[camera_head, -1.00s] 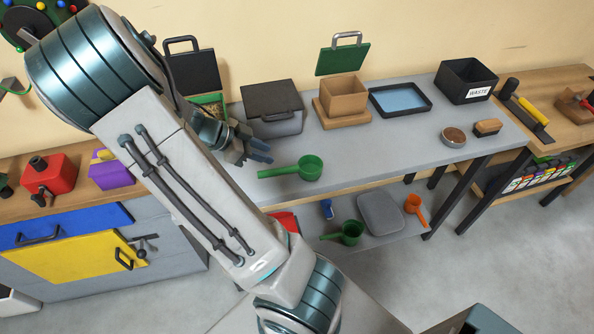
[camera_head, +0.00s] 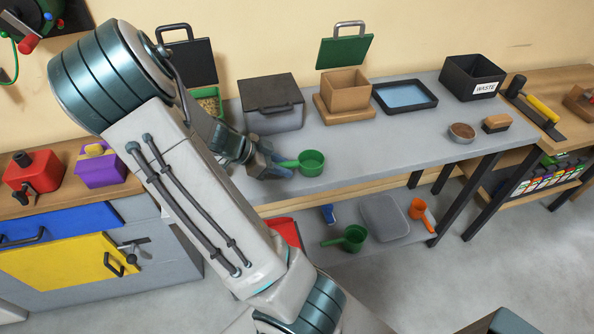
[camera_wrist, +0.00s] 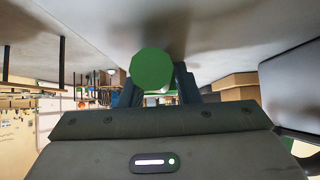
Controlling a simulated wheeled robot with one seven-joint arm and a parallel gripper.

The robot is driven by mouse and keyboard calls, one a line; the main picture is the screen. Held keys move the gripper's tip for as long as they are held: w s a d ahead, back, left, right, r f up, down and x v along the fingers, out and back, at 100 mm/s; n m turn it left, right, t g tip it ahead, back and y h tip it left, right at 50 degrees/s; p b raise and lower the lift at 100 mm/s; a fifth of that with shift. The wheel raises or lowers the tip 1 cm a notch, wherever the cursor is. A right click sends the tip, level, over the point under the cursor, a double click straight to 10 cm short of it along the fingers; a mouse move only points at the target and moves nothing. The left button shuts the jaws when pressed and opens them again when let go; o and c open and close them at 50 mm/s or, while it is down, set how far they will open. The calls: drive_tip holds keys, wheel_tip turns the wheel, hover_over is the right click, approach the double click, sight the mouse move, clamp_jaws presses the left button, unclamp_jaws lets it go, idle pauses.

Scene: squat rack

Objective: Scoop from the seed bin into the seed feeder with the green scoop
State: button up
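The green scoop (camera_head: 311,162) lies on the grey table, its cup at the right and its handle pointing left. My gripper (camera_head: 278,164) is at the handle, low over the tabletop. In the wrist view, a round green end (camera_wrist: 152,69), apparently the handle's, shows between my two spread fingers; a firm grip is not visible. A green bin (camera_head: 208,103) holding pale, grain-like bits stands at the back left under a raised dark lid, partly hidden by my arm. A tan open box (camera_head: 345,84) on a wooden base stands at the back, with a raised green lid. Neither container's role is labelled.
A grey lidded bin (camera_head: 274,117) stands behind my gripper. Another green scoop (camera_head: 352,238) lies on the lower shelf. The table's front middle is clear.

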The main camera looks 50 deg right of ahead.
sight(291, 162)
clamp_jaws()
drive_tip(key=shift+r, duration=0.2)
drive_tip(key=shift+r+p, duration=0.65)
drive_tip(key=shift+r, duration=0.65)
idle(0.4)
drive_tip(key=shift+r+p, duration=2)
drive_tip(key=shift+r, duration=1.05)
